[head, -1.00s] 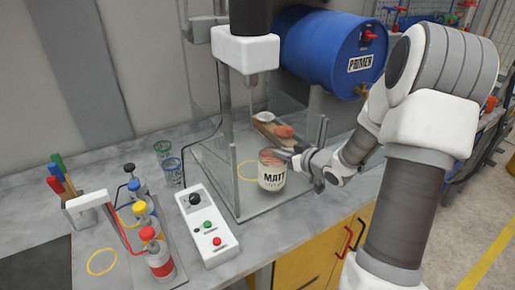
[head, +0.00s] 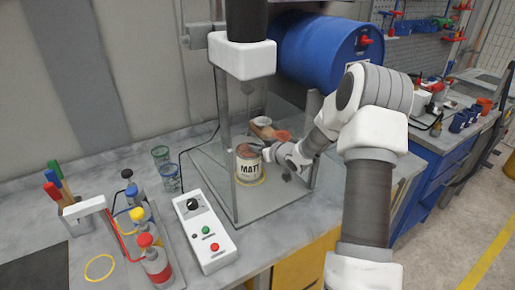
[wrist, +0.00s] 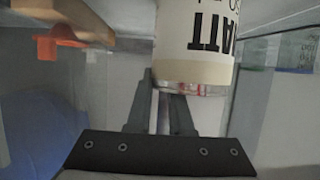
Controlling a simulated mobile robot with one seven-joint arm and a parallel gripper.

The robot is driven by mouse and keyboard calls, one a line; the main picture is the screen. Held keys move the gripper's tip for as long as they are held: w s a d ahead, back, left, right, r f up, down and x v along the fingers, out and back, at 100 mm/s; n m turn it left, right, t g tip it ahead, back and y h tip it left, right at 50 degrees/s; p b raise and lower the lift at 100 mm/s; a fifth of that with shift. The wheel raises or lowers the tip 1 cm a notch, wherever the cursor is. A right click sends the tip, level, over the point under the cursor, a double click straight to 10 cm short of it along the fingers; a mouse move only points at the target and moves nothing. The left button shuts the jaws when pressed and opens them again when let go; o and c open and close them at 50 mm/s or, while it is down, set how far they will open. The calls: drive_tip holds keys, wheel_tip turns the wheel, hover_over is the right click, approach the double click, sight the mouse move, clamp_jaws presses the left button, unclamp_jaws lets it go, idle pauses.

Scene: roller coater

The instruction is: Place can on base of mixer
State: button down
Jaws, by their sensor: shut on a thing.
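The can (head: 249,170), cream with a dark "MATT" label and a reddish-brown top, is upright over the yellow ring on the grey base of the mixer (head: 280,200). Some yellow of the ring shows at its lower edge; I cannot tell whether the can touches the base. My gripper (head: 268,154) reaches in from the right and is shut on the can near its top. In the wrist view the can (wrist: 195,45) shows upside down beyond the fingers (wrist: 163,100). The mixer head (head: 243,60) hangs above.
Clear panels and posts enclose the base. A wooden-handled tool with an orange part (head: 268,130) lies behind the can. A blue drum (head: 318,48) is behind. A control box (head: 204,232), glasses (head: 170,177) and capped bottles (head: 153,258) stand on the left.

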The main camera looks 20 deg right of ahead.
drive_tip(key=shift+r, duration=0.1)
drive_tip(key=c, duration=1.2)
unclamp_jaws()
drive_tip(key=shift+c, duration=0.2)
drive_tip(key=o, duration=0.5)
drive_tip(key=shift+c, duration=0.2)
drive_tip(key=v, duration=1.2)
